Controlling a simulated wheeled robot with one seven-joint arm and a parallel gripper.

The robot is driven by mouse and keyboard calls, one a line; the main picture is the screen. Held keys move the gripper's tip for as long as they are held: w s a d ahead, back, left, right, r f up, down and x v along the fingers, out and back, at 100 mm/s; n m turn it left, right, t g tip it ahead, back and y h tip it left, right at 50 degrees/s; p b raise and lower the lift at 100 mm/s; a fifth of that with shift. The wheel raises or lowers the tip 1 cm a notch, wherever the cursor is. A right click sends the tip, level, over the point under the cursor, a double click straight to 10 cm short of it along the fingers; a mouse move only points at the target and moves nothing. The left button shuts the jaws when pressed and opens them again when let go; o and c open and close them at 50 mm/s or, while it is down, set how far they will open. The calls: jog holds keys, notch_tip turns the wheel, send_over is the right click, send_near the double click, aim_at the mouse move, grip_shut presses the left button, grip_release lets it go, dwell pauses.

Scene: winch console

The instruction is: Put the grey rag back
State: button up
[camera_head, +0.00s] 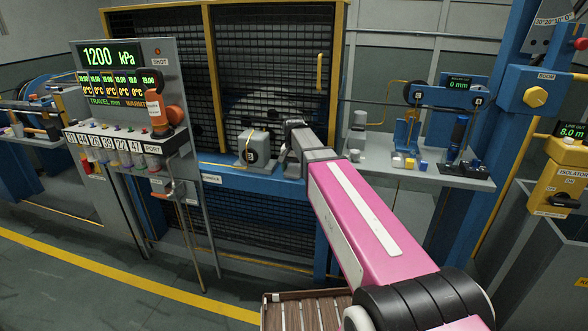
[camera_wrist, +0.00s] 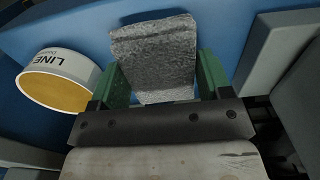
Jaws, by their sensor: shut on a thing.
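The grey rag (camera_wrist: 153,55) is a rough, grey, roughly square block shape in the wrist view. My gripper (camera_wrist: 160,78) is shut on it, with one green finger at each side. The rag sticks out beyond the fingers, over a blue surface. In the head view my gripper (camera_head: 292,126) is at the far end of my pink arm, in front of the dark mesh cage. The rag is too small to make out surely there, and the arm hides part of the blue ledge (camera_head: 232,182).
A round white piece marked LINE (camera_wrist: 58,78), with a yellow face, is left of the rag in the wrist view. In the head view a grey box with a dial (camera_head: 254,147) stands left of my gripper. A grey shelf (camera_head: 385,172) with small blocks is at right.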

aim_at(294, 168)
jog(key=shift+f, duration=0.1)
jog(key=o, duration=0.9)
notch_tip(294, 168, up, 12)
dwell(0.4)
